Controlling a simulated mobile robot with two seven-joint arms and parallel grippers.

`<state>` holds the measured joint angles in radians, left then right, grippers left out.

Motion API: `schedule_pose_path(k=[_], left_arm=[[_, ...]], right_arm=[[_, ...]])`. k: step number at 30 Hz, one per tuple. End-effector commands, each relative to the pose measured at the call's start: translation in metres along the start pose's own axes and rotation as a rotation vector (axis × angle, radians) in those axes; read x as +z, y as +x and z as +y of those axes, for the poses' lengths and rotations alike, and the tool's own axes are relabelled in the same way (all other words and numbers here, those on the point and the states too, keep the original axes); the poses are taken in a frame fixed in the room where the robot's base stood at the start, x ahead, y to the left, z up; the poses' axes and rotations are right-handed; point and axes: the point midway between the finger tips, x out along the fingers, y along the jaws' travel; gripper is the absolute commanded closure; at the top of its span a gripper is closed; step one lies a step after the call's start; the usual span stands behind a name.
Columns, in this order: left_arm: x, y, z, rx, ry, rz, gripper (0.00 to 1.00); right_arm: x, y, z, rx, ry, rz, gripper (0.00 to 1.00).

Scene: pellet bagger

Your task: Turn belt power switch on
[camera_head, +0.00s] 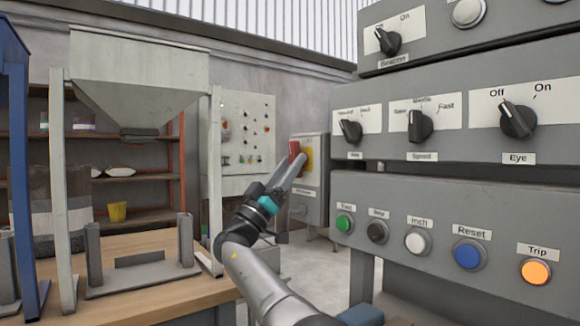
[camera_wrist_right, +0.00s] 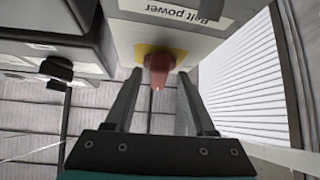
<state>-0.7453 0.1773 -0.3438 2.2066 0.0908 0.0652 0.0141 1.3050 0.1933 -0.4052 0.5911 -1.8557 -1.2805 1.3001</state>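The belt power switch has a red handle (camera_head: 294,151) on a yellow plate (camera_head: 309,159), mounted on a grey box (camera_head: 313,180) by the wall. In the right wrist view the red handle (camera_wrist_right: 158,68) sticks out towards me from its yellow plate, below an upside-down "Belt power" label (camera_wrist_right: 172,10). My right gripper (camera_head: 292,166) is open, its fingers reaching towards the switch. In the right wrist view its fingertips (camera_wrist_right: 159,76) lie one on each side of the handle, with gaps showing; contact is not visible. My left gripper is not in view.
A grey control console (camera_head: 455,215) with labelled knobs and coloured buttons stands close on the right. On the left are a hopper (camera_head: 140,100) on a frame, a wooden table (camera_head: 150,262) and shelves with a yellow bucket (camera_head: 117,211). A pegboard (camera_head: 247,135) hangs behind.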

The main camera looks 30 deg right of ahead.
Motion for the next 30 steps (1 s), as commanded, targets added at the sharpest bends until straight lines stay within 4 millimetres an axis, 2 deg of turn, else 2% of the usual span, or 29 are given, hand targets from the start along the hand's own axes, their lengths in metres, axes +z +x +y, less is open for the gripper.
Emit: schedule_pose_path(k=[5,11,17,24,30], left_arm=[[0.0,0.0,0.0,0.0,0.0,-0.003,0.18],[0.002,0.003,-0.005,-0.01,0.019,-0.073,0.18],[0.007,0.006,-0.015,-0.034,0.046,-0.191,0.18],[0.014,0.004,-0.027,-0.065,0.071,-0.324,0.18],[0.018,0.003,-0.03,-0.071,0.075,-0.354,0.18]], right_arm=[[0.0,0.0,0.001,0.002,0.001,0.0,0.45],[-0.001,-0.018,0.0,0.0,0.0,0.001,0.45],[-0.001,-0.05,0.0,-0.002,0.001,-0.001,0.45],[-0.002,-0.103,0.0,-0.003,0.0,0.0,0.45],[-0.001,-0.138,0.0,-0.002,0.001,0.0,0.45]])
